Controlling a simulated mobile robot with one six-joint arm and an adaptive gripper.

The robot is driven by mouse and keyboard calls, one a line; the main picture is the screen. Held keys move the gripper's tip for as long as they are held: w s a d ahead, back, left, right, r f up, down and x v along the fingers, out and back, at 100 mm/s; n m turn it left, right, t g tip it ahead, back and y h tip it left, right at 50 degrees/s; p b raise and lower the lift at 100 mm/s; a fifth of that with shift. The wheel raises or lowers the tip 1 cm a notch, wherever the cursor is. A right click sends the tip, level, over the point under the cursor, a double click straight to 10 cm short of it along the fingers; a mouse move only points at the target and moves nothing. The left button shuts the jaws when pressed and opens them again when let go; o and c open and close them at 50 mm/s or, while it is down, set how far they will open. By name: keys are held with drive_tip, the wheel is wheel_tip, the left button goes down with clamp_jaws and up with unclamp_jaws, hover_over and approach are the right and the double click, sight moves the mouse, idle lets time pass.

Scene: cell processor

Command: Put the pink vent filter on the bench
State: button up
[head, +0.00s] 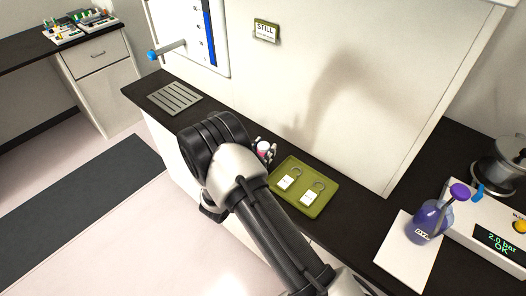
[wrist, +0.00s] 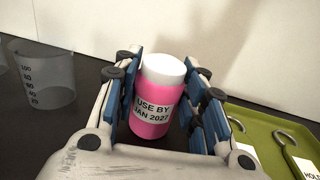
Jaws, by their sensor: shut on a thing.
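The pink vent filter (wrist: 150,128) is a small pink cylinder with a white top and a label reading "USE BY JAN 2027". It stands roughly upright between the blue-padded fingers of my gripper (wrist: 166,105), which is shut on it. In the head view the filter (head: 263,147) shows as a small pink and white patch beside my gripper (head: 264,152), partly hidden by my arm. It is over the dark bench (head: 330,160), just left of the green tray. I cannot tell whether its base touches the bench.
The green tray (head: 276,205) holds two tagged hooks. A clear graduated beaker (wrist: 42,75) stands left of my gripper. A grey slotted plate (head: 174,98) lies farther left. A purple bottle (head: 430,222) stands on a white sheet at right. A white cabinet wall (head: 330,80) rises behind.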

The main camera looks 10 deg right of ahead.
drive_tip(key=shift+f, duration=0.1)
drive_tip(key=o, duration=1.2)
